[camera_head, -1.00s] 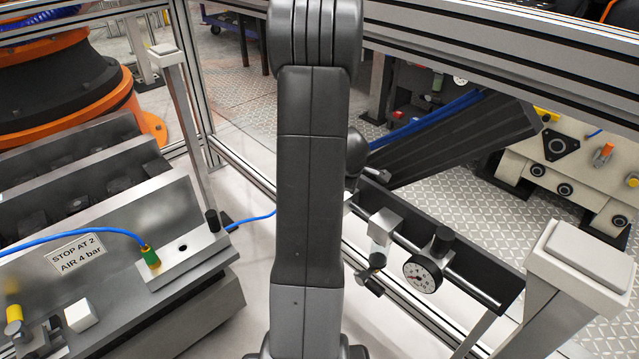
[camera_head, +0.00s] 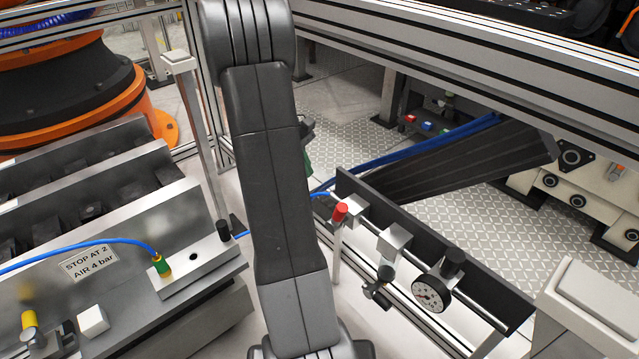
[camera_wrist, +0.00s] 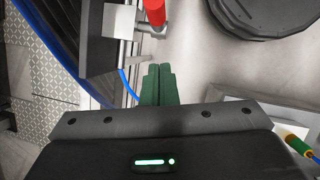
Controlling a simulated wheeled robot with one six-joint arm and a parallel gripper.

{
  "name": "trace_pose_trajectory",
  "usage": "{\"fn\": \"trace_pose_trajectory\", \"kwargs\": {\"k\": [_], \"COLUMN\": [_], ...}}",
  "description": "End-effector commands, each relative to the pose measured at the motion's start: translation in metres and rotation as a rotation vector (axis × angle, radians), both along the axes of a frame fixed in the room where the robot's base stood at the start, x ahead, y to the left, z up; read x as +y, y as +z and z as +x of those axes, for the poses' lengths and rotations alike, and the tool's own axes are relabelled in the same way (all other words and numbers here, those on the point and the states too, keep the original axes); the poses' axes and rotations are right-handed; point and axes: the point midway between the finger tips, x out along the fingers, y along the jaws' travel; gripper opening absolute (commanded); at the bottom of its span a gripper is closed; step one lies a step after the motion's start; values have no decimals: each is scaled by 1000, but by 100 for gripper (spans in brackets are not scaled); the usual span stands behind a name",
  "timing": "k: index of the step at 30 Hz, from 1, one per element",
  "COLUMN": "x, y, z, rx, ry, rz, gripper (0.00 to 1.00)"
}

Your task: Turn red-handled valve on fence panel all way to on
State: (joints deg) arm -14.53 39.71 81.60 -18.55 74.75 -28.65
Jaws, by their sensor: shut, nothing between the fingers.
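The red valve handle (camera_head: 340,212) stands at the left end of the pipe on the dark panel (camera_head: 440,255), beside my arm in the head view. In the wrist view the red handle (camera_wrist: 155,10) is at the top edge, partly cut off, on a silver valve body (camera_wrist: 118,22). My gripper (camera_wrist: 159,68) has green fingers lying together, shut and empty. They point towards the valve, with a visible gap below the red handle. In the head view my arm hides most of the gripper; only a bit of green shows.
A pressure gauge (camera_head: 431,294) and a silver fitting (camera_head: 393,242) sit further right along the pipe. A blue hose (camera_wrist: 128,88) runs close by the fingers. A grey machine block (camera_head: 195,270) with a sign stands left. A white-capped post (camera_head: 598,300) stands right.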

Motion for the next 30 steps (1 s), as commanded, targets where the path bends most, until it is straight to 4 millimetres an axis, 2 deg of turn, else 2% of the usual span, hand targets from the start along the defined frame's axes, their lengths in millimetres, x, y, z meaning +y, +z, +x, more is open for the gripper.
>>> {"fn": "trace_pose_trajectory", "kwargs": {"k": [14, 21, 30], "x": [-36, -60, -64], "y": [-91, -98, -100], "z": [-16, -33, -37], "rx": [3, -2, -1], "ry": [-1, -1, 0], "rz": [0, 0, -1], "gripper": [0, 0, 0]}}
